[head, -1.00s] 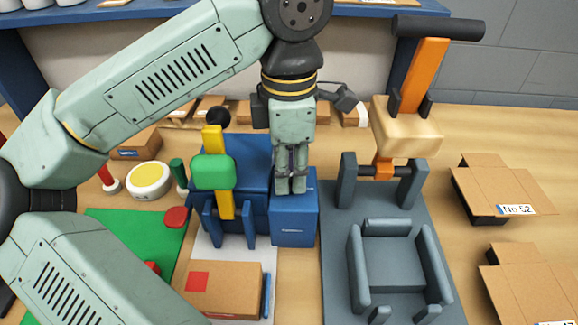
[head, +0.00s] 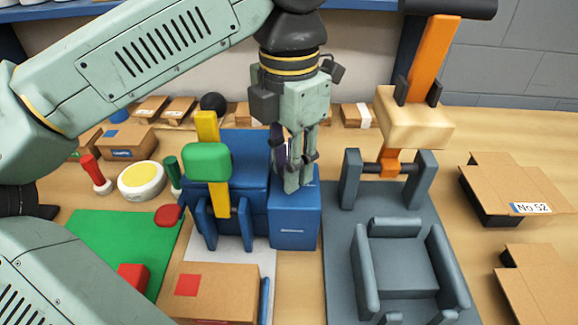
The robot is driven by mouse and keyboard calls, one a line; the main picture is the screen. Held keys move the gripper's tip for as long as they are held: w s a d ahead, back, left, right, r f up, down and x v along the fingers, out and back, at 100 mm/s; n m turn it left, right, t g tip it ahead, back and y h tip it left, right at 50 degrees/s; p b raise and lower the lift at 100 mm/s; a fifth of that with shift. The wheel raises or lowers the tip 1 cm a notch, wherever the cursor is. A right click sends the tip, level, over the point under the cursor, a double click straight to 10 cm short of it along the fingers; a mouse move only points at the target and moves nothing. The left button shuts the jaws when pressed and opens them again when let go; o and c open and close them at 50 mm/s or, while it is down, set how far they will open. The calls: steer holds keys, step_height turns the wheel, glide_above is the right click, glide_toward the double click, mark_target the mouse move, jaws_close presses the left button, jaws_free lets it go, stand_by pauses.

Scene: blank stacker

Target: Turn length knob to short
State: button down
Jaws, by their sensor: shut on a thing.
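My gripper (head: 296,172) points down over the small blue box (head: 293,222) in the middle of the head view. Its fingers are closed together at the top of that box, on what appears to be the length knob. The knob is mostly hidden by the fingers; a dark rounded edge (head: 281,152) shows at their left side, and I cannot tell whether it is the knob or part of my gripper. No short or long marking is readable. The box joins the blue machine with a yellow lever (head: 206,127) and green grip.
A grey press (head: 396,262) with an orange lever (head: 431,62) stands right. A cardboard box (head: 212,293) lies in front of the blue machine. A yellow button (head: 141,180) and green mat (head: 125,240) are left. Flat cartons (head: 507,190) lie far right.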

steer(key=shift+n, duration=0.5)
steer(key=c, duration=1.3)
jaws_free()
steer(key=shift+c, duration=0.2)
steer(key=shift+r, duration=4.05)
steer(key=shift+s+f, duration=0.1)
